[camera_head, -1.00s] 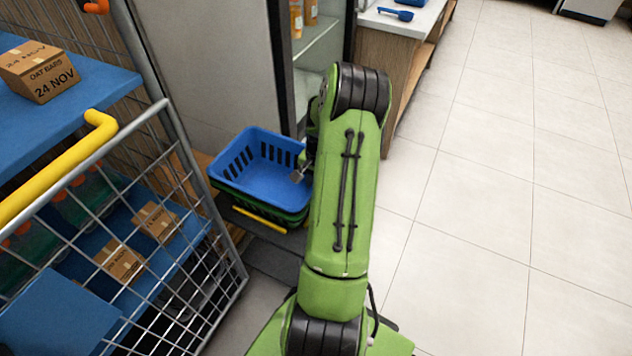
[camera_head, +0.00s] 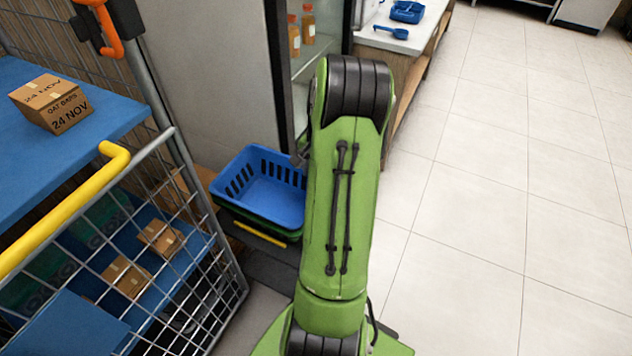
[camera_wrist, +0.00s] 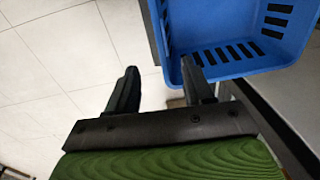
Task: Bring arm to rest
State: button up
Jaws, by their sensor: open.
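My green arm stands in the middle of the head view, its elbow raised, and hides most of my gripper there. In the wrist view my gripper (camera_wrist: 160,82) is open, with its two dark fingers apart and nothing between them. The right finger overlaps the near wall of the blue basket (camera_wrist: 233,62) in the picture; I cannot tell whether they touch. The blue basket (camera_head: 270,190) is empty and sits on top of a green one, left of my arm.
A wire trolley (camera_head: 185,265) with a yellow handle and cardboard boxes (camera_head: 52,104) stands at the left. An open fridge with orange bottles (camera_head: 295,35) and a counter with a blue scoop (camera_head: 390,32) are behind. The tiled floor (camera_head: 480,190) at the right is clear.

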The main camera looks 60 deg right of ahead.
jog(key=shift+s+r, duration=0.15)
jog(key=shift+r, duration=1.35)
